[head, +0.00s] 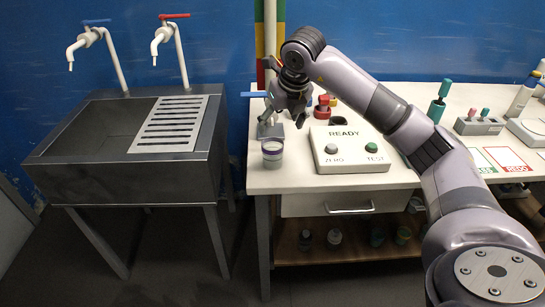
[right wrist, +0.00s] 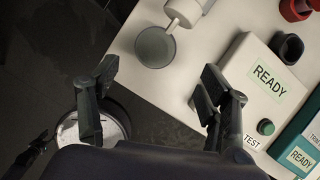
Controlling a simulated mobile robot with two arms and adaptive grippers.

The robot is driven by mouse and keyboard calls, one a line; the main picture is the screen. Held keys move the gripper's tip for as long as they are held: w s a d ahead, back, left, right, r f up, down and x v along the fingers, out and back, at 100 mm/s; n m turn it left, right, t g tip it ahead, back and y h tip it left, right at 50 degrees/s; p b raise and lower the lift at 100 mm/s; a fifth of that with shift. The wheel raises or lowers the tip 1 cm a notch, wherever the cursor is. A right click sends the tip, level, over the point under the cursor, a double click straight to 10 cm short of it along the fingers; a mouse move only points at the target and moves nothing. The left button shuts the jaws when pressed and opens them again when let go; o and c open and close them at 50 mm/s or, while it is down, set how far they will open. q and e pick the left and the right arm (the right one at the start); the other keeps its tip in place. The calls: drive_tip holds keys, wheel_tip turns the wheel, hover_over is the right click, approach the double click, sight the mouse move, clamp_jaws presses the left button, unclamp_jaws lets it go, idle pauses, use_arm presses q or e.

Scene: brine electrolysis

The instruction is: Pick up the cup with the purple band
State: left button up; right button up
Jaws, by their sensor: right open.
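A small pale cup (head: 272,153) stands upright at the left front corner of the white table, with a faint purplish band near its top. In the right wrist view a round greyish cup top (right wrist: 155,48) shows near the table edge, beyond my fingers. My right gripper (head: 287,110) is above the table, higher in the picture than the cup and slightly right of it. Its two fingers (right wrist: 157,97) are apart with nothing between them. My left gripper is not in view.
A READY box (head: 345,150) with two buttons sits right of the cup. A grey stand (head: 270,129) is behind it, and red and dark rings (head: 323,107) are near the box. A metal sink (head: 90,135) stands to the left, with a gap before the table.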

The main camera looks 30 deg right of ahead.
hover_over(271, 148)
drive_tip(key=s, duration=0.3)
drive_tip(key=f, duration=0.5)
drive_tip(key=f+p, duration=0.1)
drive_tip(key=f, duration=0.1)
drive_tip(key=shift+a+f, duration=0.35)
drive_tip(key=x, duration=0.2)
drive_tip(key=p+x, duration=0.1)
drive_tip(key=x, duration=0.1)
drive_tip(key=shift+s+a, duration=0.1)
drive_tip(key=shift+a, duration=0.15)
drive_tip(key=shift+w+f, duration=0.25)
drive_tip(key=shift+f, duration=0.35)
drive_tip(key=shift+c, duration=0.5)
drive_tip(key=shift+r, duration=0.1)
drive_tip(key=c, duration=1.3)
